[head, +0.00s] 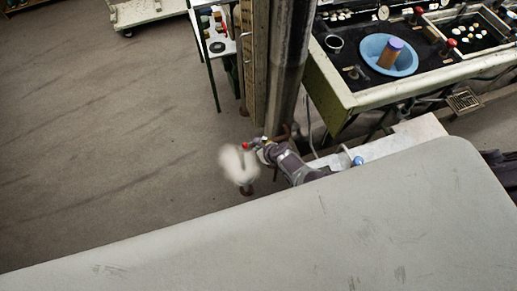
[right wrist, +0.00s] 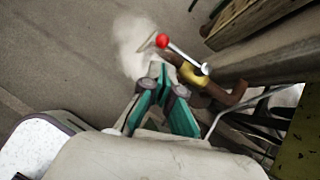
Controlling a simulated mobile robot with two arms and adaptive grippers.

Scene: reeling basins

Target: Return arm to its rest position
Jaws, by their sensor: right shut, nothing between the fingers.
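My right gripper (head: 268,152) is in the middle of the head view, close to the foot of a thick metal post. In the right wrist view its teal-sided fingers (right wrist: 157,72) are together and hold nothing. A lever with a red knob (right wrist: 162,41) and a yellow part (right wrist: 194,75) on a rusty pipe lies just beyond the fingertips. In the head view the red knob (head: 246,146) shows beside the gripper. I cannot tell whether the fingers touch the lever. My left gripper is not in view.
A whitish puff like steam (head: 238,165) hangs by the lever. The post (head: 290,75) rises close to the gripper. At upper right a bench (head: 345,104) holds a blue bowl (head: 371,47) with a capped cylinder (head: 391,54) in it. The floor (head: 100,130) to the left is clear.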

